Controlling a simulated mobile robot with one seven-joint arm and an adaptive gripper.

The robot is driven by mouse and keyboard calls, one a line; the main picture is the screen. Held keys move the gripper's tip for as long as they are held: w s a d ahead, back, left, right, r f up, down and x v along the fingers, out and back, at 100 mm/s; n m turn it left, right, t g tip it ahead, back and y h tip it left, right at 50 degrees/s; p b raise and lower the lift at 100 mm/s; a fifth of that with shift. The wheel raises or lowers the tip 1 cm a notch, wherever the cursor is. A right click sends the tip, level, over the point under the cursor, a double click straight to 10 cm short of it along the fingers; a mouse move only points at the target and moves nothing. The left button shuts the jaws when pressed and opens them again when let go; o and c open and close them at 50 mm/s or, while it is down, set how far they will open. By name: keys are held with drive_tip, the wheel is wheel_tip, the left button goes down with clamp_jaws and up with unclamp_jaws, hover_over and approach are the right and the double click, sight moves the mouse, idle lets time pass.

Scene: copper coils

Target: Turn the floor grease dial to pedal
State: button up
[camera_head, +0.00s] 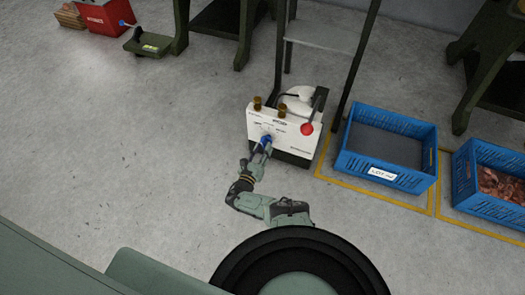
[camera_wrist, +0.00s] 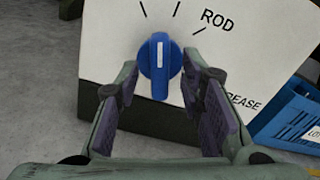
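The floor grease unit has a white panel (camera_head: 297,143) on a dark base. Its blue dial (camera_head: 266,139) is partly hidden by my gripper (camera_head: 263,147) in the head view. In the wrist view the blue dial (camera_wrist: 159,75) stands upright, its white mark near vertical. Tick marks fan out above it; "ROD" and a partly hidden label ending in "EASE" are on the panel to the right. My gripper (camera_wrist: 163,88) is open, its fingertips on either side of the dial, with gaps showing on both sides.
A dark stand frame rises behind.

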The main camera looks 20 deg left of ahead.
drive_tip(key=shift+w, duration=0.3)
drive_tip(key=shift+c, duration=0.5)
clamp_jaws()
